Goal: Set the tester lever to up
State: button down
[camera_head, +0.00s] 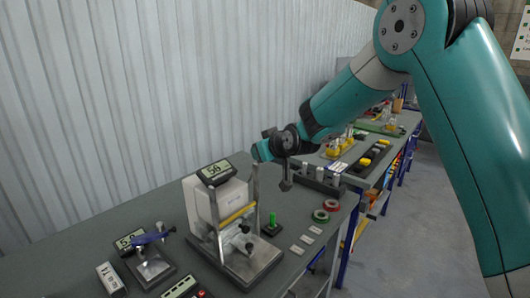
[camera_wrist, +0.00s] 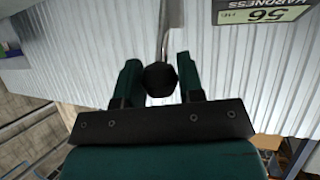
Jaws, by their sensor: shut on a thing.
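The hardness tester (camera_head: 215,203) is a pale block on a grey base, with a display (camera_head: 214,172) reading 56 on top. The display shows upside down in the wrist view (camera_wrist: 262,12). My gripper (camera_head: 258,153) is at the tester's upper right side. The knob is hidden by my gripper in the head view.
A green-topped piece (camera_head: 272,221), red and green rings (camera_head: 326,210) and small metal blocks (camera_head: 307,239) lie right of the tester. A gauge stand (camera_head: 150,264) is at the left front. A corrugated wall (camera_head: 120,100) stands behind the table.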

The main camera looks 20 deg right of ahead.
jog(key=shift+w+r, duration=0.1)
jog(key=shift+r, duration=0.15)
jog(key=c, duration=0.8)
grip_release()
jog(key=shift+o, duration=0.2)
jog(key=shift+f, duration=0.15)
jog(key=b+v, duration=0.6)
jog(key=v, duration=1.1)
jog(key=shift+s, duration=0.2)
